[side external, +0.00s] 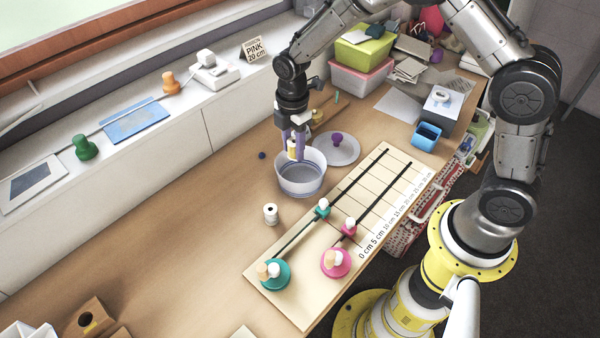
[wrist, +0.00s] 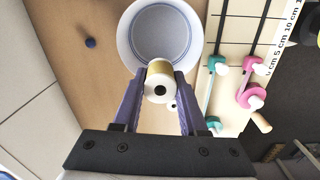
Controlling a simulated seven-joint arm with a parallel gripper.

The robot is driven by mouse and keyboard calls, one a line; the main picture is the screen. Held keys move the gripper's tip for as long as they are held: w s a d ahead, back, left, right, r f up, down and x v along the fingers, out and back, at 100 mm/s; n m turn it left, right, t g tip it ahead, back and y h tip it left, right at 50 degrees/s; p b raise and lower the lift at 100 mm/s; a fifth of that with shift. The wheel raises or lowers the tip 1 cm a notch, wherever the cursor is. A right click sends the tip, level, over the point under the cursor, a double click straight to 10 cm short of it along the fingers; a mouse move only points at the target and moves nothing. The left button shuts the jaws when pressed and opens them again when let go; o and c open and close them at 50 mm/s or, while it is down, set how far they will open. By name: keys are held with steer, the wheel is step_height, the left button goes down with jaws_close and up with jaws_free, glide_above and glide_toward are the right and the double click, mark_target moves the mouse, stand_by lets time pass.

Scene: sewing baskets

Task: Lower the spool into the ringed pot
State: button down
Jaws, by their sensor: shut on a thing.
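The spool, wound with yellow thread and with white ends and a dark hole, is between the purple fingers of my gripper (side external: 297,147). It shows in the side view (side external: 292,151) and in the wrist view (wrist: 159,82). The ringed pot (side external: 300,184) is a white round bowl with thin blue rings inside, standing on the table. In the wrist view the pot (wrist: 165,32) lies ahead of the fingers (wrist: 158,88), and the spool overlaps its near rim. In the side view the spool is at the pot's back-left rim. I cannot tell its exact height above the rim.
A white spool (side external: 271,214) stands in front of the pot. A grey plate with a purple knob (side external: 337,139) is close behind right. A ruled board (side external: 300,280) with teal and pink pegs lies right. A small dark blue ball (side external: 262,155) lies left.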

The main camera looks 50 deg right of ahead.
glide_toward(294, 177)
steer(key=shift+s+a+f, duration=0.8)
steer(key=shift+s+a, duration=0.2)
steer(key=shift+f, duration=2.5)
stand_by(2.1)
steer(key=shift+c, duration=1.8)
jaws_free()
